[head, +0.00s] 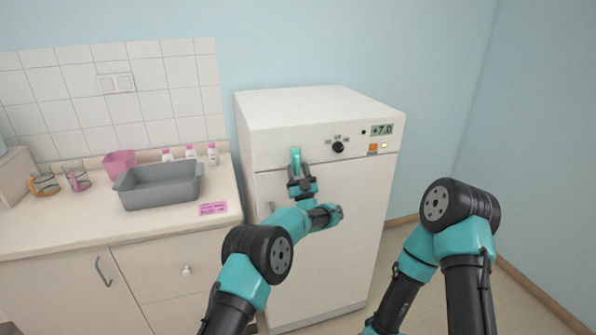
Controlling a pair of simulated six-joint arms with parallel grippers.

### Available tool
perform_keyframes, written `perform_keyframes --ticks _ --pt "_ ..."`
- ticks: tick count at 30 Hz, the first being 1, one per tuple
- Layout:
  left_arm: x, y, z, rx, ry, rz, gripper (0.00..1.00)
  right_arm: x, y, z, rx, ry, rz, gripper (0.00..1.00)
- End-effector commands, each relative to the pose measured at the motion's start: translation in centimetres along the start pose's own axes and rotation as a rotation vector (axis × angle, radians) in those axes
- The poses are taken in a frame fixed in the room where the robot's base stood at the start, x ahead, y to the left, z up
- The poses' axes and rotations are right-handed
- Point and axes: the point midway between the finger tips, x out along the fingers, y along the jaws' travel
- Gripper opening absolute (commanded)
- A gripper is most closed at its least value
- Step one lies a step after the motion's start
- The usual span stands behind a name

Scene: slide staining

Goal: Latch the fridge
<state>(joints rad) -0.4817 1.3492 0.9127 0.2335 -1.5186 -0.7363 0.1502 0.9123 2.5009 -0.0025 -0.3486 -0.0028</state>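The white fridge (335,235) stands against the blue wall, and its door looks closed. A control panel (310,150) runs across its top front, with a black knob (338,147), an orange button and a display reading +7.0. A pale vertical handle (270,207) shows at the door's left edge, partly behind my arm. My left gripper (296,162) is at the upper left of the fridge front, over the seam between panel and door. I cannot tell whether its fingers touch anything, and it hides any latch there. My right gripper is out of view; only its arm shows.
A counter (115,230) on the left holds a grey basin (158,185), a pink cup (120,163), glass beakers (76,177), several small white bottles (190,152) and a pink label (213,209). Floor to the fridge's right is free except for my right arm.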

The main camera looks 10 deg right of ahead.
Motion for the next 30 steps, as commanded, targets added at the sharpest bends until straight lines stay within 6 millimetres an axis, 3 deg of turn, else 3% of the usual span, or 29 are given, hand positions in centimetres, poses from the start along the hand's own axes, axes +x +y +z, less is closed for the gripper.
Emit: perform_keyframes --ticks 8,14,30 --pt "-0.4 0.0 0.0 0.0 0.0 0.001 0.45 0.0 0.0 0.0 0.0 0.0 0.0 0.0" --pt "-2.4 0.0 0.0 0.001 -0.001 0.001 0.45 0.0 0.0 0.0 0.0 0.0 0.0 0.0" --pt "-12.7 0.1 0.1 0.001 -0.003 0.003 0.45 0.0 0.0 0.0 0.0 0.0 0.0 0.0"
